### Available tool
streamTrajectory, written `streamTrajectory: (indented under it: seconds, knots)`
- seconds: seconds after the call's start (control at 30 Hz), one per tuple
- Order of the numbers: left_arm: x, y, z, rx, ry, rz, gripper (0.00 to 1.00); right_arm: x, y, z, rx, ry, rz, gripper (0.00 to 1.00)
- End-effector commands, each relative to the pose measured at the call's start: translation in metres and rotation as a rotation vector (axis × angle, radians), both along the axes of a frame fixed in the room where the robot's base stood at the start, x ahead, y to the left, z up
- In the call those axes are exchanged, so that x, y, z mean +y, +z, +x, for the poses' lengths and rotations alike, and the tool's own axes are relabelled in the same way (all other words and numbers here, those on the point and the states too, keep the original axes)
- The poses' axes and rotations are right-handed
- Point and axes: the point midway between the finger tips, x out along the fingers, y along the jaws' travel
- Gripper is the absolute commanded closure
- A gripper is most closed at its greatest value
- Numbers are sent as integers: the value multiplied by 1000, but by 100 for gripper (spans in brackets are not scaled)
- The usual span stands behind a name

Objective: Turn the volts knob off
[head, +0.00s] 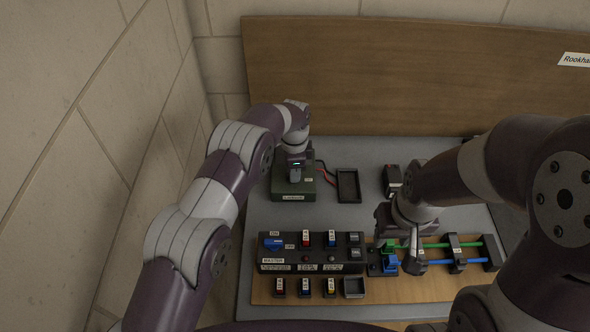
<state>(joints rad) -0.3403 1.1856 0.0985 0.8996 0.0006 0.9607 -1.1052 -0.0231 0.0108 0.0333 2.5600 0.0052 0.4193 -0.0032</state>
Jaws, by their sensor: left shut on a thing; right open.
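A dark green box (281,187) with a pale label on its front stands on the grey bench at the back left. My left gripper (295,178) points down onto the top of this box and is shut on a small part there, which I take to be the volts knob. The fingers hide that part, so its setting cannot be read. My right gripper (402,243) is open above the blue and green pieces at the right of the wooden board.
A black panel (348,267) with a blue MASTER switch and several coloured switches lies in front on the wooden board (415,290). A black tray (348,186) and red and black leads (326,174) are right of the green box. Green and blue tubes (436,245) lie at right.

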Motion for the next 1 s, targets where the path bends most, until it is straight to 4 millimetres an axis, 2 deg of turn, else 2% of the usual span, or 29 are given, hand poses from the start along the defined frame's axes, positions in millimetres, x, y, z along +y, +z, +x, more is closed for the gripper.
streamTrajectory:
  seconds: [0.33,0.87,0.9,0.97,1.0]
  knots:
    - [1,4,3,-9,-121,0,100,0,1,0,0,0,0,57]
    - [1,5,4,-12,-142,0,100,0,1,0,0,0,0,57]
    - [1,5,4,-12,-141,0,73,0,1,0,0,0,0,57]
    - [1,5,4,-11,-141,0,57,0,1,0,0,0,0,57]
    - [1,4,3,-10,-141,0,57,0,1,0,0,0,0,57]
